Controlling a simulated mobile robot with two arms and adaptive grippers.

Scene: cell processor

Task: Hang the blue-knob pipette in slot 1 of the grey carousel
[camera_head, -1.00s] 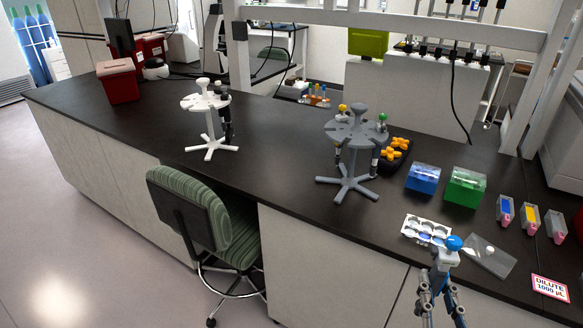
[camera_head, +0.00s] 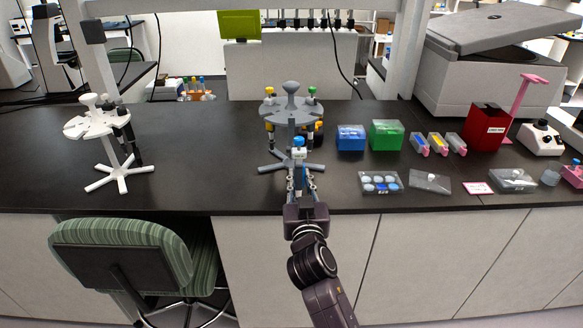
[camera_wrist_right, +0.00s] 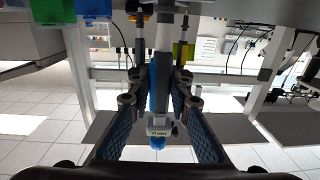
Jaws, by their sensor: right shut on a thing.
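My right gripper (camera_head: 300,180) is shut on the blue-knob pipette (camera_head: 299,152) and holds it upright in front of the grey carousel (camera_head: 291,108). In the right wrist view the pipette (camera_wrist_right: 161,80) stands between the two fingers, its blue knob (camera_wrist_right: 157,142) toward the bottom of the picture. In the head view the pipette overlaps the carousel's front and stem, so I cannot tell whether they touch. A yellow-knob pipette (camera_head: 269,93) and a green-knob pipette (camera_head: 312,92) hang on the carousel. Slot numbers are not readable. My left gripper is not in view.
A white carousel (camera_head: 96,125) with dark pipettes stands at the left. A blue box (camera_head: 351,137) and a green box (camera_head: 386,135) stand right of the grey carousel. The black bench between the carousels is clear.

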